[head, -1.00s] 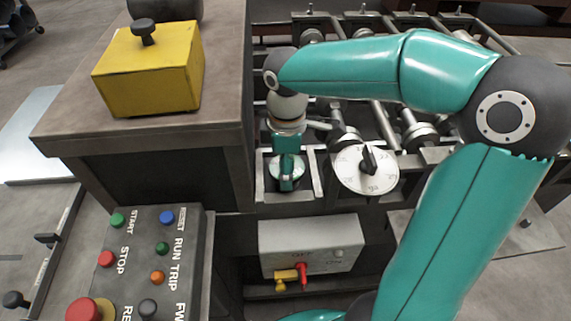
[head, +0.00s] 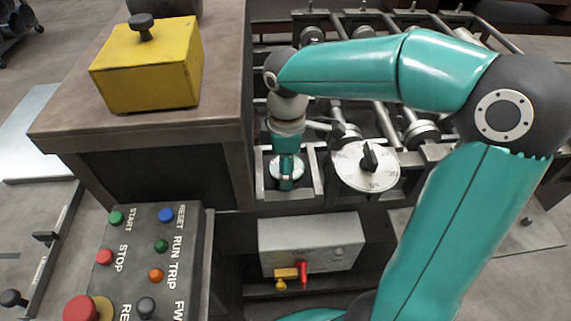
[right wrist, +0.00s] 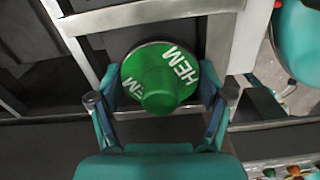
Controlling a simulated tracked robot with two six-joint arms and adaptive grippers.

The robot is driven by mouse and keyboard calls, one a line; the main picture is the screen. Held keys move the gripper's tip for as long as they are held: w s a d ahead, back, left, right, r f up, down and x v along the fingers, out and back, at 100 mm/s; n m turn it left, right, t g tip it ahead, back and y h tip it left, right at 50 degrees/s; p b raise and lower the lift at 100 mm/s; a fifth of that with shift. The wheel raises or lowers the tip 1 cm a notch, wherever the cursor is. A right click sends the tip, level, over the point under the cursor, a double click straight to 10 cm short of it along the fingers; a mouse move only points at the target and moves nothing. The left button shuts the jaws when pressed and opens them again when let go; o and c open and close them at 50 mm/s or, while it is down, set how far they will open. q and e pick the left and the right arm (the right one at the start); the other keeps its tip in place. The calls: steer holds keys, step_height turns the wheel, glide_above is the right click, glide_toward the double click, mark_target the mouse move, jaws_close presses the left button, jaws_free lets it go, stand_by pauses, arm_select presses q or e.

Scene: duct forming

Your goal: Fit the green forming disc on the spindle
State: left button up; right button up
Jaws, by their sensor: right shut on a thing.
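The green forming disc (right wrist: 160,78) has a raised green hub and white HEM lettering. In the right wrist view it lies between the two fingers of my right gripper (right wrist: 160,90), which is shut on it. In the head view my right gripper (head: 287,180) points down over a metal-framed opening at the front of the machine, beside the round dial. A pale round face shows around its fingers there. The green of the disc cannot be made out in that view. I cannot see the spindle, so I cannot tell whether the disc is on it. My left gripper is out of view.
A round white dial (head: 366,166) with a black knob sits close right of the gripper. A yellow block (head: 147,72) with a black knob stands on the bench at left. A button panel (head: 150,260) and a grey switch box (head: 312,243) are in front. Rollers lie behind.

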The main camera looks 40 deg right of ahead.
steer(key=shift+s+a+f, duration=0.1)
steer(key=shift+f, duration=0.15)
steer(key=shift+r, duration=0.2)
stand_by(0.3)
steer(key=shift+r+p, duration=0.9)
steer(key=shift+r, duration=0.05)
steer(key=shift+f+b, duration=0.4)
steer(key=shift+f, duration=0.25)
stand_by(0.9)
steer(key=shift+f, duration=0.35)
steer(key=shift+f, duration=0.1)
stand_by(0.4)
steer(key=shift+r, duration=0.25)
steer(key=shift+r+p, duration=0.65)
steer(key=shift+r, duration=0.2)
steer(key=shift+f+b, duration=0.4)
steer(key=shift+f, duration=0.25)
stand_by(0.9)
